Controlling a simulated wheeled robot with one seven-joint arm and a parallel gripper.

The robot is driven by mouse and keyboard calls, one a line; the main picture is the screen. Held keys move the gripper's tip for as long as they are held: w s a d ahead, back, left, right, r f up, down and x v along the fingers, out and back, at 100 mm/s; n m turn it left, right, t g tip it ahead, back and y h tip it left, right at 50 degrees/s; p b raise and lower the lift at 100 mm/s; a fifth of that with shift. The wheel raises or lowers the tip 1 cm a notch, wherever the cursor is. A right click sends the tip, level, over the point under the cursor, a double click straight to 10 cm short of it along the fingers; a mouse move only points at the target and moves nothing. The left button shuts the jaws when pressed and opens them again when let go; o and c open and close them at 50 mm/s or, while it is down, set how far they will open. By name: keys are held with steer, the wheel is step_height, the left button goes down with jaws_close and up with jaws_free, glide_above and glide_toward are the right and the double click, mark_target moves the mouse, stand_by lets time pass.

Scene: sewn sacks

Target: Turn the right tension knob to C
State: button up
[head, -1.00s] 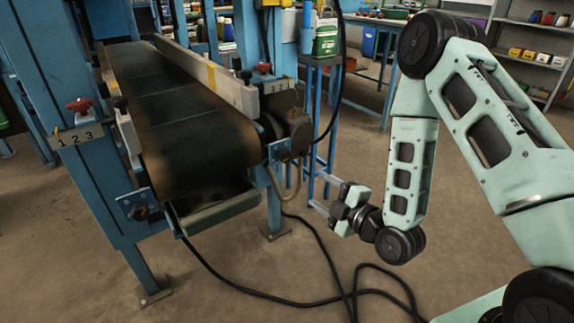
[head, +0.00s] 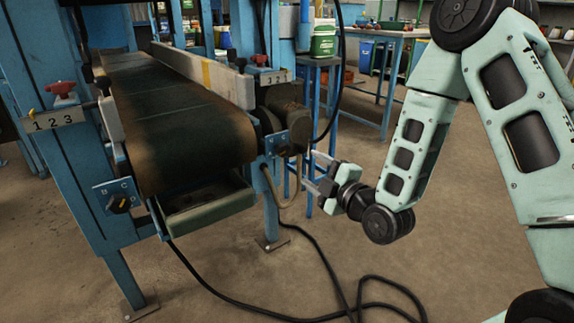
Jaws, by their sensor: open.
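The right tension plate (head: 276,142) is a small blue plate at the front right corner of the conveyor, under the dark motor; a pale letter shows near its right edge. The knob on it is too small and dark to make out clearly. My gripper (head: 310,170) is to the right of the plate and a little lower, its two pale fingers apart and pointing left. It is open and empty, and seems apart from the plate.
The conveyor belt (head: 185,130) runs back between blue posts. Red handles (head: 62,90) sit above numbered plates. A green tray (head: 207,208) juts out below the belt. A hose hangs near my gripper, and a black cable (head: 300,318) loops across the floor.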

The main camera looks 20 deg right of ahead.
mark_target(286, 151)
steer(key=x, duration=1.1)
steer(key=shift+w+b, duration=0.2)
steer(key=shift+b, duration=0.1)
steer(key=shift+c, duration=0.4)
steer(key=c, duration=0.9)
